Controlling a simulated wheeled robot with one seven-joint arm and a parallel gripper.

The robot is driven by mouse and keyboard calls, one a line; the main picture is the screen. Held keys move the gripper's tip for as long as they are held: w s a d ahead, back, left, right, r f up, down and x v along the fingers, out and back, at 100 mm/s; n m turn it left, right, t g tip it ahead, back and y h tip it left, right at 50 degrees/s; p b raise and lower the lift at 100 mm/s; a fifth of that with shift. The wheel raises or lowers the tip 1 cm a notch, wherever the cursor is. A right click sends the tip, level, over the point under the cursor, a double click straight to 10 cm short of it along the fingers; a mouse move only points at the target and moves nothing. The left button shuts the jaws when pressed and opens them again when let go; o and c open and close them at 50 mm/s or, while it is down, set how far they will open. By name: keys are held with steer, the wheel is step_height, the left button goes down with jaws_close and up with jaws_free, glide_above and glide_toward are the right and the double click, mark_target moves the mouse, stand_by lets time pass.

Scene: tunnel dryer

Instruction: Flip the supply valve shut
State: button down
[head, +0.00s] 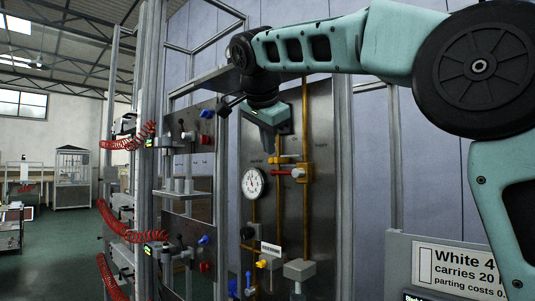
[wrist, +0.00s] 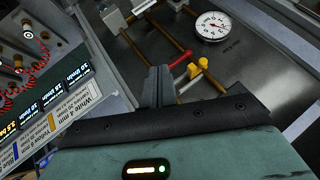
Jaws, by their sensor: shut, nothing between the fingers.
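My gripper (wrist: 159,73) is shut and empty, apart from the lever. In the head view my gripper (head: 271,115) is above the lever, its fingertips hard to make out.
A round gauge (head: 253,183) sits left of the red lever. Lower down are a black knob (head: 247,232), a yellow knob (head: 262,264) and a grey box (head: 299,270). Metal frame posts and another panel with red coiled hoses (head: 127,143) stand left. A sign (head: 455,268) is lower right.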

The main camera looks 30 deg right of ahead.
steer(key=shift+s+a, duration=0.4)
steer(key=shift+s, duration=0.15)
steer(key=s+a+f+n+g+y, duration=0.1)
steer(key=s+a+f+n+y, duration=0.15)
steer(key=a+f+n, duration=0.4)
steer(key=s+a+f+n+g+y, duration=0.1)
steer(key=s+a+f+n, duration=0.2)
steer(key=f, duration=0.7)
steer(key=s+a+f+n+g+y, duration=0.1)
steer(key=s+a+f+n, duration=0.3)
steer(key=f, duration=0.4)
steer(key=s+f+n+g+y+b, duration=0.1)
steer(key=s+f+n+g, duration=0.3)
steer(key=s+f+n, duration=0.6)
steer(key=s+f, duration=0.8)
steer(key=s, duration=0.4)
steer(key=shift+s+f, duration=0.2)
steer(key=shift+f, duration=0.2)
